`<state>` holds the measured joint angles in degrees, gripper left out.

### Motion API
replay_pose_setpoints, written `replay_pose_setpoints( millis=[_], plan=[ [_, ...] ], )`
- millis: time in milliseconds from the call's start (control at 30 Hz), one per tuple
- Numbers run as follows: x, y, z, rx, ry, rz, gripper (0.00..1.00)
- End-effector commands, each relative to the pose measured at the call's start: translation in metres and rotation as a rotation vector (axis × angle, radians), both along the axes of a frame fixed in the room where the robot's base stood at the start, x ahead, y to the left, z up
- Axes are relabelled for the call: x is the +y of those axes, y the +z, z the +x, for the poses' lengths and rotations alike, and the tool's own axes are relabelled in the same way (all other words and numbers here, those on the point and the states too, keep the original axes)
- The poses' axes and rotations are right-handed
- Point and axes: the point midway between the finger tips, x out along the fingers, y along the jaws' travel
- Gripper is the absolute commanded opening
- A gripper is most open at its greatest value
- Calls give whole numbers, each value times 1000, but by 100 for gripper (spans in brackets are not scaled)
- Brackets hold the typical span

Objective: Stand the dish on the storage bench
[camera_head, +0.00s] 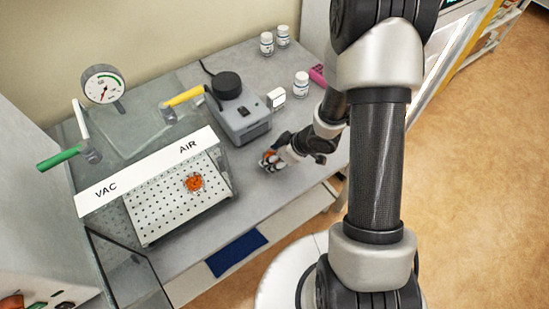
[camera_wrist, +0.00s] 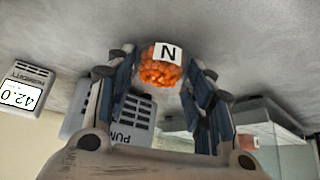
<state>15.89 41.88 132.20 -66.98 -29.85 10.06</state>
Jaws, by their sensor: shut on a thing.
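My gripper (camera_head: 270,160) is low over the grey bench top, right of a perforated platform. In the wrist view my gripper (camera_wrist: 163,75) is shut on a small clear dish (camera_wrist: 161,73) of orange tablets. In the head view the held dish is mostly hidden by the fingers. I cannot tell whether its base touches the bench. A second dish with orange contents (camera_head: 194,182) sits on the perforated platform (camera_head: 160,215). No surface is marked as the storage bench.
A clear chamber with a white VAC/AIR strip (camera_head: 150,172), gauge (camera_head: 103,84), and green (camera_head: 58,158) and yellow (camera_head: 184,96) handles stands left. A grey pump (camera_head: 240,122), small meter (camera_head: 276,98) and white bottles (camera_head: 301,84) are behind. Bare bench (camera_head: 262,195) lies in front.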

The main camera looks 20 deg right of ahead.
Motion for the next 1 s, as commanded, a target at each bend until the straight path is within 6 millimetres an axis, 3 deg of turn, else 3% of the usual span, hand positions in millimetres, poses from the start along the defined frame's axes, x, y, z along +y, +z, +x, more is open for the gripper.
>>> replay_pose_setpoints(
  millis=[333, 367, 633, 1000],
  plan=[
    [0, -3, 1, -2, -1, 1, 24],
    [0, -2, 1, -2, -1, 1, 50],
    [0, -1, 1, -2, -1, 1, 68],
    [0, 3, 1, -2, 0, 0, 68]
  ],
)
